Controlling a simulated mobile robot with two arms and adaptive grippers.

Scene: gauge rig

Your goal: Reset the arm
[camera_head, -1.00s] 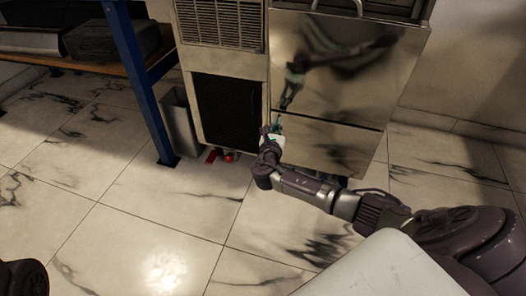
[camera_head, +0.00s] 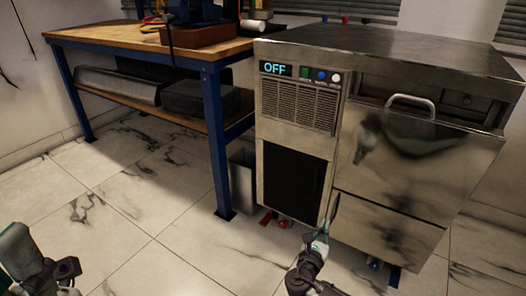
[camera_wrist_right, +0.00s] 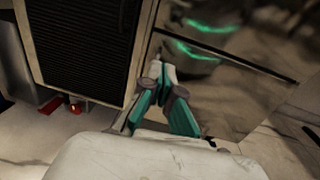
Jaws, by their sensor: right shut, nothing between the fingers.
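My right gripper (camera_head: 325,232) is low in front of the steel machine, at the seam beside its black grille. It is shut and empty; the green-sided fingers meet in the right wrist view (camera_wrist_right: 162,74). Whether the fingertips touch the panel is unclear. My left arm shows at the lower left of the head view, with the white and green left gripper (camera_head: 16,250) partly cut off by the frame edge; its fingers cannot be made out. The steel machine (camera_head: 395,165) has a lit display (camera_head: 275,68) reading OFF, with several small buttons beside it.
Red-handled fittings (camera_head: 267,218) sit low under the machine, with a blue one (camera_head: 395,276) farther right. A grey bin (camera_head: 243,182) stands between the machine and the blue-legged workbench (camera_head: 217,140). The tiled floor (camera_head: 130,205) at left is clear.

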